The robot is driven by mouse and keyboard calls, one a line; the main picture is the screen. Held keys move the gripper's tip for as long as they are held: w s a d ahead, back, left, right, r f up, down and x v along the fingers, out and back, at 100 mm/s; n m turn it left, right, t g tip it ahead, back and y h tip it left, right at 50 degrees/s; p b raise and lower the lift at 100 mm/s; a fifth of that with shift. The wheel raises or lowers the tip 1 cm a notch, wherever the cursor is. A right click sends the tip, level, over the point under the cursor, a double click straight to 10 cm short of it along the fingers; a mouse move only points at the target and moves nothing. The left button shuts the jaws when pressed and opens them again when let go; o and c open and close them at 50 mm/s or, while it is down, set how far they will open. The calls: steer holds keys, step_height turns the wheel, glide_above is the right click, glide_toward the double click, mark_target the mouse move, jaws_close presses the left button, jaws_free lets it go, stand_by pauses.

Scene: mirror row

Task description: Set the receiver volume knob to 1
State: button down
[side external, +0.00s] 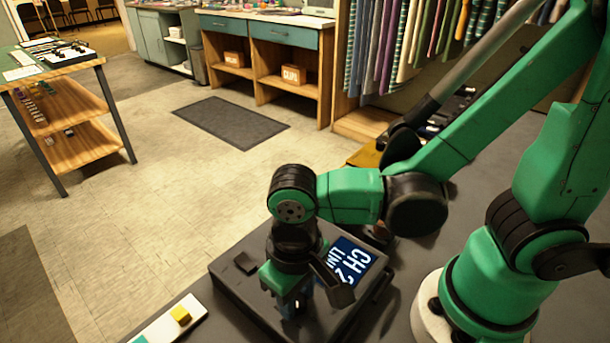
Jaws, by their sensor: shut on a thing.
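The receiver (232,281) is a dark grey box in the lower middle of the side external view. A small dark square block sits on the receiver's left part. My gripper (297,304) points down onto the receiver's front part, its fingers shut on the volume knob. The knob is hidden behind the fingers and the wrist, so its setting cannot be read.
A white strip (160,330) with a yellow block (181,316) and a green patch lies left of the receiver. A wooden shelf table (75,155) stands at the far left. Hanging cloths and a blue-drawered bench (265,35) are at the back.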

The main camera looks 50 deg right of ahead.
mark_target(297, 299)
steer(key=c, duration=0.5)
jaws_free()
steer(key=shift+c, duration=0.2)
steer(key=shift+r, duration=2.85)
steer(key=w+d+r+t, duration=0.1)
steer(key=w+d+t, duration=0.2)
steer(key=d, duration=0.3)
steer(key=w+d+r+t, duration=0.2)
steer(key=w+d+t, duration=0.2)
steer(key=d, duration=0.3)
steer(key=shift+d+r, duration=0.2)
steer(key=shift+r, duration=0.1)
